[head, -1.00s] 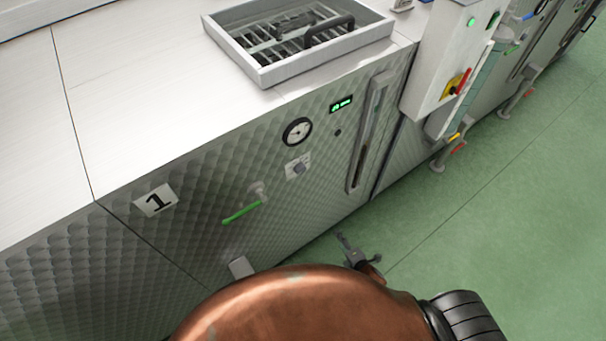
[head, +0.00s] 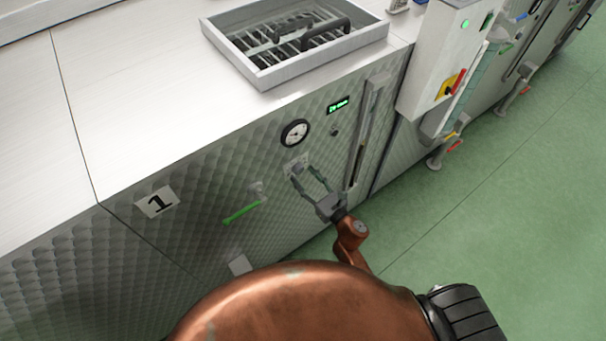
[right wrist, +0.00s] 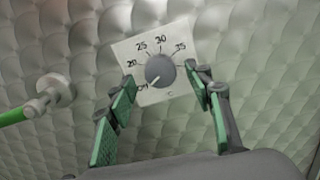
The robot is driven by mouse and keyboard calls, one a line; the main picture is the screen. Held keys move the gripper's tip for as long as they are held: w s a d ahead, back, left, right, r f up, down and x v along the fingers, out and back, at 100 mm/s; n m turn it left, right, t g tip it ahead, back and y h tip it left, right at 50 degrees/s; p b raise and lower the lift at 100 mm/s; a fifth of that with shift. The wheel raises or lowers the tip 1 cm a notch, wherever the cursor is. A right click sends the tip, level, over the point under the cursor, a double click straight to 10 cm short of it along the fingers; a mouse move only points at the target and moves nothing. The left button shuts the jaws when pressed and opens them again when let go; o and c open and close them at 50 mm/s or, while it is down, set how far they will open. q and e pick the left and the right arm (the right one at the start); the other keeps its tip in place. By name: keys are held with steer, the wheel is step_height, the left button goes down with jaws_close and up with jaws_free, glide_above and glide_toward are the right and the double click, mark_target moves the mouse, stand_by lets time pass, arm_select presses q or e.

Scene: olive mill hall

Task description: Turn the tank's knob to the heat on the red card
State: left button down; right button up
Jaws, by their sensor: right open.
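The tank (head: 215,165) has a quilted metal front with a plate marked 1. Its grey knob (right wrist: 160,71) sits on a white dial plate (right wrist: 182,86) marked 20, 25, 30, 35 and OFF; the pale pointer line points down-left, at the OFF mark. In the head view the dial plate (head: 290,168) lies below the round gauge, partly behind my gripper. My right gripper (head: 303,176) is open, fingers pointing at the dial. In the right wrist view its green-padded fingers (right wrist: 160,80) stand either side of the knob, apparently not touching it. No red card is visible. My left gripper is not in view.
A round gauge (head: 295,133) and a green-lit display (head: 338,105) are above the dial. A green-handled valve (head: 243,212) sticks out at its left. A vertical sight tube (head: 362,150) and a switch box (head: 437,60) stand to the right. Green floor is clear.

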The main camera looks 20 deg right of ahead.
steer(key=shift+w+a, duration=0.2)
steer(key=shift+w, duration=0.35)
steer(key=c, duration=1.2)
